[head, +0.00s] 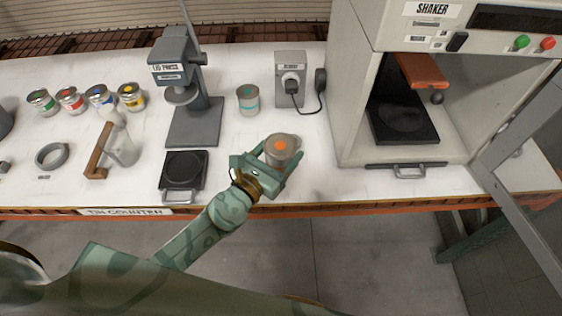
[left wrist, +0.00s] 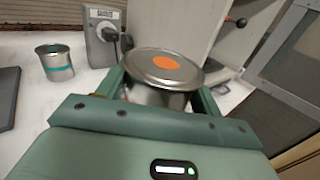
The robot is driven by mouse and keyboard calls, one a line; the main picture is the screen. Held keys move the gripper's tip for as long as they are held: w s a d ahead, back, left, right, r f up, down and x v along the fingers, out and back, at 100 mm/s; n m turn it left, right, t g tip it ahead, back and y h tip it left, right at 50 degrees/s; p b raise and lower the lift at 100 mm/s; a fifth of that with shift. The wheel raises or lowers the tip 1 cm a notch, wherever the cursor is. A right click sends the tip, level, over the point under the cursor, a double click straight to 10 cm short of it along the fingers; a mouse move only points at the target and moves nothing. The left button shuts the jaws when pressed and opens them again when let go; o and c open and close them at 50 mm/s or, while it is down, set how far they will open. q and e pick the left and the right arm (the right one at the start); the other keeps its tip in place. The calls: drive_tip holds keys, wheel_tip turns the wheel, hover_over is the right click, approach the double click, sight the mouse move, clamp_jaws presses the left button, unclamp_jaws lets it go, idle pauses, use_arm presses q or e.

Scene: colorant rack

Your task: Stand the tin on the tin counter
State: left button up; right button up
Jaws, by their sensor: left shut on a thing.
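A closed silver tin (head: 281,148) with an orange dot on its lid is between the fingers of my left gripper (head: 279,158). The gripper is shut on it, and the tin looks upright. The tin (left wrist: 163,74) also shows in the left wrist view, with a green finger on each side. In the head view it is near the front edge of the white counter (head: 240,190), left of the shaker. I cannot tell whether its base touches the counter. A label reading "TIN COUNTER" (head: 125,212) is on the front edge at the left. My right gripper is not in view.
Several small coloured tins (head: 70,99), a jug (head: 122,148) and a grey ring (head: 52,156) are left. The shaker (head: 352,110) stands right, its door open.

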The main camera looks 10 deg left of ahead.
use_arm(q)
drive_tip(key=w+a+f+b, duration=0.1)
drive_tip(key=w+f+b, duration=0.1)
drive_tip(key=w+a+f+b, duration=0.1)
drive_tip(key=w+f+b, duration=0.1)
drive_tip(key=w, duration=0.1)
drive_tip(key=w+a+f+b, duration=0.1)
drive_tip(key=w+f+b, duration=0.1)
drive_tip(key=f, duration=0.1)
drive_tip(key=shift+w+a, duration=0.15)
drive_tip(key=shift+a, duration=0.2)
drive_tip(key=shift+w+f+b, duration=0.15)
drive_tip(key=shift+b, duration=0.25)
drive_tip(key=shift+w+a+f+b, duration=0.15)
drive_tip(key=shift+f+b, duration=0.45)
drive_tip(key=shift+f, duration=0.3)
drive_tip(key=shift+w+a+f+b, duration=0.1)
drive_tip(key=shift+f+b, duration=0.45)
drive_tip(key=shift+f, duration=0.3)
drive_tip(key=shift+f, duration=0.2)
drive_tip(key=o, duration=1.1)
